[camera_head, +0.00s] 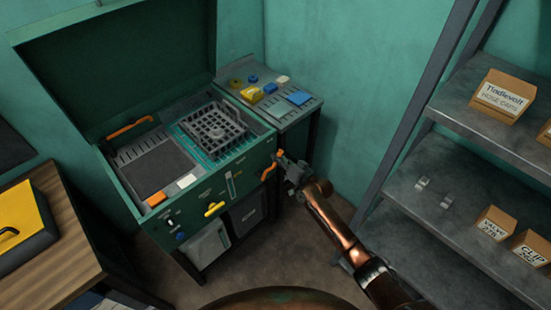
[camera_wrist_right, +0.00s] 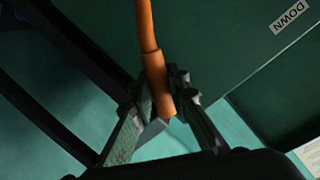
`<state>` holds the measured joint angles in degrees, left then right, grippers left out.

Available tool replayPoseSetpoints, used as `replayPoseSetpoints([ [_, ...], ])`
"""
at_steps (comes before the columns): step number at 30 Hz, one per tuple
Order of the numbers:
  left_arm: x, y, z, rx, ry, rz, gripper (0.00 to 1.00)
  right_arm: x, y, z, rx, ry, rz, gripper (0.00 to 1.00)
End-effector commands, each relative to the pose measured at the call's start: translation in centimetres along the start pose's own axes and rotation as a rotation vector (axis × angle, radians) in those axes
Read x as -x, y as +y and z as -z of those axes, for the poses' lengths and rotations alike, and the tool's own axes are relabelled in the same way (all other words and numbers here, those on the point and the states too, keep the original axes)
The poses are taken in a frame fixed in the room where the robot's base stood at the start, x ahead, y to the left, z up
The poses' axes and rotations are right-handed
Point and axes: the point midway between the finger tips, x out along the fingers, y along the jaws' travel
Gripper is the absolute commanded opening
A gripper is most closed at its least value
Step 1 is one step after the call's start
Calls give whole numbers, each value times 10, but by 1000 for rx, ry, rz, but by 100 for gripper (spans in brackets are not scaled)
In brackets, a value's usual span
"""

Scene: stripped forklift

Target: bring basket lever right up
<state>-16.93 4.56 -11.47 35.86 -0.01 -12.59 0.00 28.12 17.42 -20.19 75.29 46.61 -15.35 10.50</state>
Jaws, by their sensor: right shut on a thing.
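The orange basket lever (camera_head: 269,172) is on the right front corner of the green machine (camera_head: 150,222). My right gripper (camera_head: 283,163) reaches it from the lower right and is shut on it. In the right wrist view the orange lever (camera_wrist_right: 149,40) comes down from the top, and its end sits between the two fingers of my right gripper (camera_wrist_right: 163,100). The dark grid basket (camera_head: 214,126) sits in the machine's teal-lined well. My left gripper is not in view.
A "DOWN" label (camera_wrist_right: 290,14) shows on the green panel. A side table (camera_head: 300,112) with small yellow and blue items stands right of the machine. A metal shelf (camera_head: 480,215) with boxes is at the right. A wooden table (camera_head: 60,270) is at the left.

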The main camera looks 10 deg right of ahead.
Motion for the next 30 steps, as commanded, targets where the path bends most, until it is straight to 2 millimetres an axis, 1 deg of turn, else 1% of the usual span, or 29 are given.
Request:
replayPoseSetpoints([
  [1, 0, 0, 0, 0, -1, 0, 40, 0, 2, 3, -3, 3, -3, 0],
  [7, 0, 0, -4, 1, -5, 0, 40, 0, 3, 3, -3, 3, -4, 0],
  [8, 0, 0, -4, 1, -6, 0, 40, 0, 3, 3, -3, 4, -4, 17],
  [15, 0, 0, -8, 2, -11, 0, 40, 0, 1, 2, -1, 1, -2, 34],
  [22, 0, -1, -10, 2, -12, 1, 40, 0, 0, 1, 0, 0, -1, 34],
  [25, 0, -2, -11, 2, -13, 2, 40, 2, 1, 0, -1, 0, -1, 34],
  [28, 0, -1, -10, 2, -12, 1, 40, 12, 1, -1, -2, -1, 0, 34],
  [30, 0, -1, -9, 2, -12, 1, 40, 23, 1, -1, 0, -1, -1, 34],
])
